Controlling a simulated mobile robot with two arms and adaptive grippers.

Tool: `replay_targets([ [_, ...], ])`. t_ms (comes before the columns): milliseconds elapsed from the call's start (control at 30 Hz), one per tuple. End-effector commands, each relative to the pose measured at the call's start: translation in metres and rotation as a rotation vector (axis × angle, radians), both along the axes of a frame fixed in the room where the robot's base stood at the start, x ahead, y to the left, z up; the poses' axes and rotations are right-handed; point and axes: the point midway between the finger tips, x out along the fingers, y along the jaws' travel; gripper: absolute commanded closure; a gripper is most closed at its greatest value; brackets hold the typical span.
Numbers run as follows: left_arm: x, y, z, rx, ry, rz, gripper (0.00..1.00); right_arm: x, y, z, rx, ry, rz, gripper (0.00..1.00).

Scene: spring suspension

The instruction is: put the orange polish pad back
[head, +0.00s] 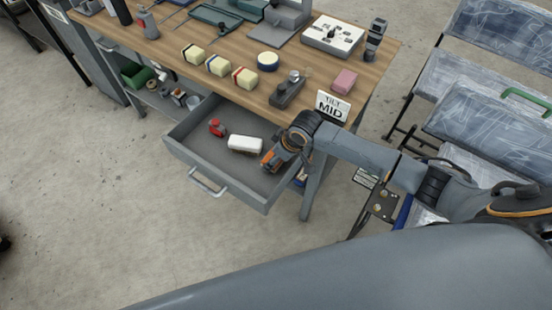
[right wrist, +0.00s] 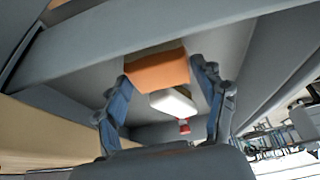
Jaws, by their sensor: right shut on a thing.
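The orange polish pad (right wrist: 157,70) is between the two fingers of my right gripper (right wrist: 165,85) in the right wrist view, with a paler band along its edge. In the head view my right gripper (head: 274,162) reaches into the open drawer (head: 187,150) at its right end. Only a bit of orange shows there, and the wrist hides the rest. I cannot tell whether the pad touches the drawer floor. My left gripper is not in view.
A white block (head: 245,144) and a small red object (head: 217,127) lie in the drawer, left of my gripper. The wooden bench top (head: 225,88) above holds several cream blocks, a pink block (head: 345,81) and a "TILT MID" sign (head: 333,106).

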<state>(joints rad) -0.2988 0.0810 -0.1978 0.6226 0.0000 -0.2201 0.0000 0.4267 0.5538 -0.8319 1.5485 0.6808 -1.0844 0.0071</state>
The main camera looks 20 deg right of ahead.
Motion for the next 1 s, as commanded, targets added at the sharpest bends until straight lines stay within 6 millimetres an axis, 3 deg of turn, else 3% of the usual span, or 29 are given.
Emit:
replay_targets([
  [133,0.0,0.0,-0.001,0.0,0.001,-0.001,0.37,-0.001,0.0,-0.017,-0.002,0.001,0.001,0.55],
  [500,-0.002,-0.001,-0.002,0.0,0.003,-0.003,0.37,-0.001,0.0,-0.021,-0.002,0.001,0.001,0.55],
  [533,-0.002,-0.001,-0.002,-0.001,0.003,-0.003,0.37,-0.001,0.0,-0.021,-0.001,0.001,0.001,0.28],
  [633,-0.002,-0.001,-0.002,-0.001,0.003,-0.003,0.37,-0.001,0.0,-0.021,-0.001,0.001,0.001,0.08],
  [1000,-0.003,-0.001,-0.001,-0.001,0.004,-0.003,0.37,-0.001,0.0,-0.019,-0.002,0.0,0.001,0.07],
])
